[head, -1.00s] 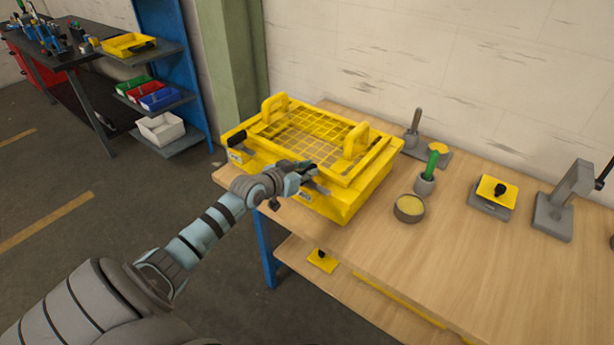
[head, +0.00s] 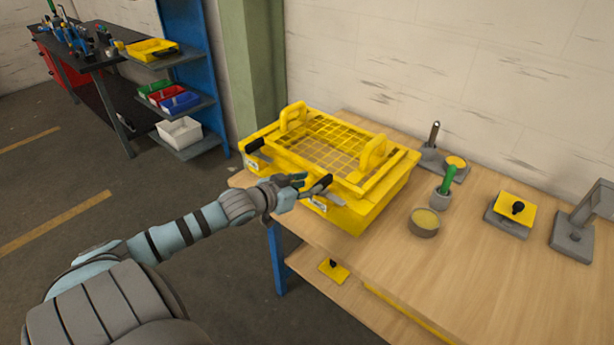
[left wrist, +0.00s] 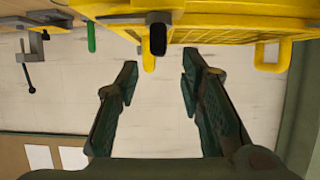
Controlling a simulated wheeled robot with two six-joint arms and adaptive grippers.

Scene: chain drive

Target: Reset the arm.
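My left arm reaches in from the left in the head view. Its gripper (head: 303,181) is beside the front of a yellow box with a mesh basket and two raised handles (head: 335,145), near a black-tipped lever on its front. In the left wrist view the two fingers (left wrist: 158,80) stand well apart with nothing between them, so the gripper is open and empty. The black lever end (left wrist: 158,38) and the yellow box (left wrist: 225,30) are just beyond the fingertips. My right gripper is in neither view.
The wooden bench (head: 440,270) carries a round tin (head: 424,223), a green-handled brush in a cup (head: 444,190), a yellow-topped block (head: 514,210) and a grey stand (head: 580,220). A blue shelf with colored bins (head: 180,100) stands at the back left. Floor space left of the bench is clear.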

